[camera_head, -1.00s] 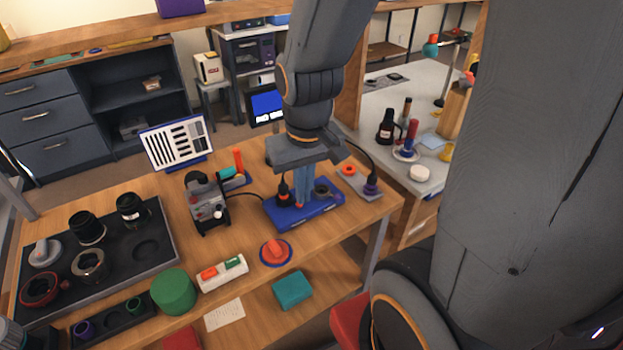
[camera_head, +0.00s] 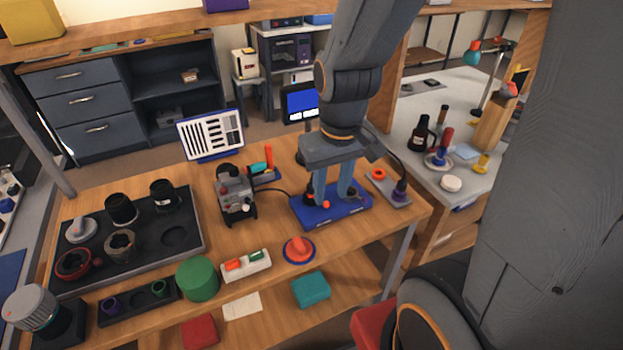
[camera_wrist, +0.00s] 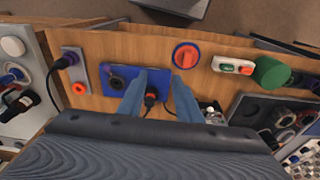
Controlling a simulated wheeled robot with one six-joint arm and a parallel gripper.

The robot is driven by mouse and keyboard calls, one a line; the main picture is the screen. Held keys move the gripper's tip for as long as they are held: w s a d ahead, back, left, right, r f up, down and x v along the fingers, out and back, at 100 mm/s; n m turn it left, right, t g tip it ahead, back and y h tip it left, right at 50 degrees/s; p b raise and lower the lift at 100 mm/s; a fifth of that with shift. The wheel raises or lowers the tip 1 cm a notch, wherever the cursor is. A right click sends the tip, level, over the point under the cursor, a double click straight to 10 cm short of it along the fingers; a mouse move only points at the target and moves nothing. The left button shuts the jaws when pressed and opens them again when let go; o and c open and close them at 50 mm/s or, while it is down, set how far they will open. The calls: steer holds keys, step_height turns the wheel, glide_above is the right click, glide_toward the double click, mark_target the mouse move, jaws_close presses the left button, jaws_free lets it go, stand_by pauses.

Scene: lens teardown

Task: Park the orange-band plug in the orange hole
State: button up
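The orange-band plug, black with an orange band, shows at the blue plate in the wrist view (camera_wrist: 151,96). In the head view its orange part (camera_head: 326,204) shows low between my fingers. My gripper (camera_head: 333,198) points down over the blue plate (camera_head: 308,219), its blue fingers spread. In the wrist view my gripper (camera_wrist: 159,74) has a finger on either side of the plug, with visible gaps. The orange hole is the orange ring (camera_head: 378,173) on the grey strip to the right; it also shows in the wrist view (camera_wrist: 78,88) and looks empty.
A purple-banded plug (camera_head: 400,191) stands on the grey strip beside the orange ring. A grey device (camera_head: 236,192) with a cable stands left of the plate. A red knob on a round base (camera_head: 298,249) lies in front. A black lens tray (camera_head: 190,252) fills the left side.

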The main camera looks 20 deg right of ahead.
steer(key=shift+o, duration=1)
steer(key=w+f+n+b, duration=0.1)
steer(key=w+n, duration=0.5)
steer(key=n, duration=0.2)
steer(key=shift+w+f+g, duration=0.25)
steer(key=shift+g, duration=0.05)
steer(key=n+b, duration=0.2)
steer(key=n, duration=0.6)
glide_above(312, 192)
steer(key=shift+d+f+g, duration=0.25)
steer(key=shift+f+g, duration=0.05)
steer(key=shift+f, duration=0.45)
steer(key=shift+w+f+n, duration=0.1)
steer(key=shift+w+n, duration=0.5)
steer(key=shift+n, duration=0.5)
steer(key=shift+f, duration=0.4)
steer(key=shift+f+p, duration=0.65)
steer(key=shift+f, duration=2.9)
jaws_close()
steer(key=shift+r+p, duration=0.9)
steer(key=shift+r, duration=0.1)
